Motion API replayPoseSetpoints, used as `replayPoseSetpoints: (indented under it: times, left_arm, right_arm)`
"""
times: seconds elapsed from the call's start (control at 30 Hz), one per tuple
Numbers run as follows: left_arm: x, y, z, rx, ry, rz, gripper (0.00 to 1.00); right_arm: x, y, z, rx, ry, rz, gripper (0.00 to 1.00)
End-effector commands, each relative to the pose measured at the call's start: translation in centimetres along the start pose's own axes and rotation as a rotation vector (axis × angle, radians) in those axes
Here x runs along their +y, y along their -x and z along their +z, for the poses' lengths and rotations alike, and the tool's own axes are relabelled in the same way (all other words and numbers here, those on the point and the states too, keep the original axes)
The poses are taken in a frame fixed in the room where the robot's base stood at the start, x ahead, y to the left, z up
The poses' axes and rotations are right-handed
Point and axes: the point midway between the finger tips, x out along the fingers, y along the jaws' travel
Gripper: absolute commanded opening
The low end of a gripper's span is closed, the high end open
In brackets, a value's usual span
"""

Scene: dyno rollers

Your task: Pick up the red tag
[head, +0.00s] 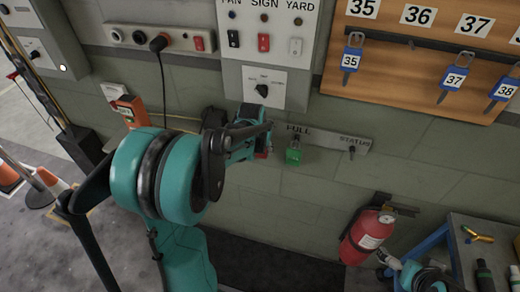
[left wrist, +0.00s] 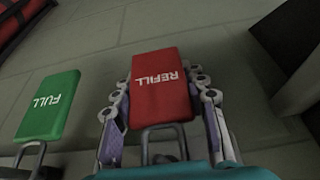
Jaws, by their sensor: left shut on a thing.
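The red tag (left wrist: 160,98), marked REFILL, sits between the two fingers of my left gripper (left wrist: 160,82) in the left wrist view. The fingers are shut on its sides, and a metal loop shows at its lower end. In the head view my left gripper (head: 264,140) is at the wall rail, left of the green tag, and mostly hides the red tag. The green tag (head: 293,155), marked FULL, hangs on the rail; it also shows in the left wrist view (left wrist: 48,106). My right gripper (head: 410,272) is partly in view at the lower right; its jaw state is unclear.
The rail (head: 330,140) is labelled FULL and STATUS. A switch panel (head: 264,60) is above it, and a key board (head: 430,60) with blue tags is upper right. A red fire extinguisher (head: 367,236) hangs lower right beside a cluttered table (head: 460,222).

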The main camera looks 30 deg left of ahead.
Motion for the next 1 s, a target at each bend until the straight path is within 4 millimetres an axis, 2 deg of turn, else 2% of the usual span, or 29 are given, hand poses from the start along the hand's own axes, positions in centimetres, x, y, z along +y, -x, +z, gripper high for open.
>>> replayPoseSetpoints:
  times: [0.27, 0.5, 0.67, 1.0]
  left_arm:
    - [0.0, 0.1, 0.0, -0.001, 0.0, 0.0, 0.18]
    - [0.0, 1.8, -0.3, -0.001, 0.0, 0.0, 0.18]
    - [0.0, 2.9, 2.6, -0.001, 0.001, 0.0, 0.18]
    - [0.0, 6.4, 10.8, 0.0, 0.001, 0.0, 0.18]
  right_arm:
    - [0.0, 0.1, 0.0, 0.0, 0.0, 0.0, 1.0]
    - [0.0, 1.0, -0.7, 0.0, 0.0, 0.0, 1.0]
    - [0.0, 1.4, -1.0, 0.0, 0.0, 0.0, 1.0]
    - [0.0, 3.0, -2.2, 0.0, 0.0, 0.0, 1.0]
